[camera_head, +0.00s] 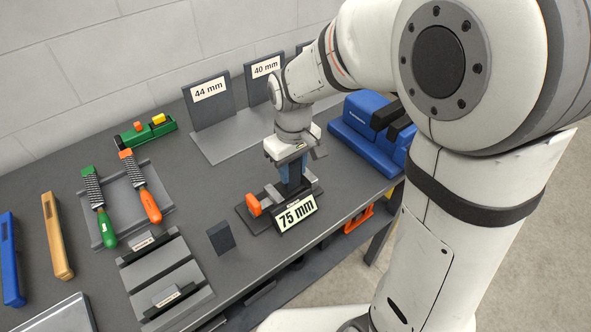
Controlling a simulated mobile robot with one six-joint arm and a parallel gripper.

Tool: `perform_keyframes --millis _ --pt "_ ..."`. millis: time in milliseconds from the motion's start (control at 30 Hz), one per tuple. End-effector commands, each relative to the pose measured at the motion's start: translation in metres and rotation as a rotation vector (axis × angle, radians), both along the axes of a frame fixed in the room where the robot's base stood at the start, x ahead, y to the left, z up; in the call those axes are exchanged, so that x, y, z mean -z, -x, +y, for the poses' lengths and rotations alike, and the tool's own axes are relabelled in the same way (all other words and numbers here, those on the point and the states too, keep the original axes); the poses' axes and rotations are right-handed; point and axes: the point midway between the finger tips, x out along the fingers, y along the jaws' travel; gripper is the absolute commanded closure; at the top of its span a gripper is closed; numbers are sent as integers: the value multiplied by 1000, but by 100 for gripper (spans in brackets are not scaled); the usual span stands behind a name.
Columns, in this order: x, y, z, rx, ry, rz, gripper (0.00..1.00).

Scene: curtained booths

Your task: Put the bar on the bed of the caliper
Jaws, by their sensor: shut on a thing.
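The caliper (255,206) lies on the grey bench in the middle of the view. It has a dark bed, an orange part at its left end and a tilted "75 mm" display plate at its front. My gripper (290,180) points down right over the caliper. It is shut on a dark upright piece, which I take for the bar (294,169). The fingers and the display plate hide much of the bar. I cannot tell whether its lower end touches the bed.
A small dark block (221,238) stands left of the caliper. Signs marked 44 mm (211,100) and 40 mm (265,72) stand behind. A blue vise (366,134) is at the right. Files (141,186), a slotted grey holder (165,275) and long handles (57,236) lie left.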

Motion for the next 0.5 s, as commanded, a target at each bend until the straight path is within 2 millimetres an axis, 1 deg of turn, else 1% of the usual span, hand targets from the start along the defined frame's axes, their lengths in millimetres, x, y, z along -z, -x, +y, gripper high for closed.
perform_keyframes --millis 33,100,367,467,500 --pt "6 0 0 0 1 1 100" --pt "10 0 0 0 1 1 100" --pt "11 0 0 1 -1 -1 100" --pt "15 0 0 1 -1 -1 100" --pt "15 0 0 1 0 0 66"
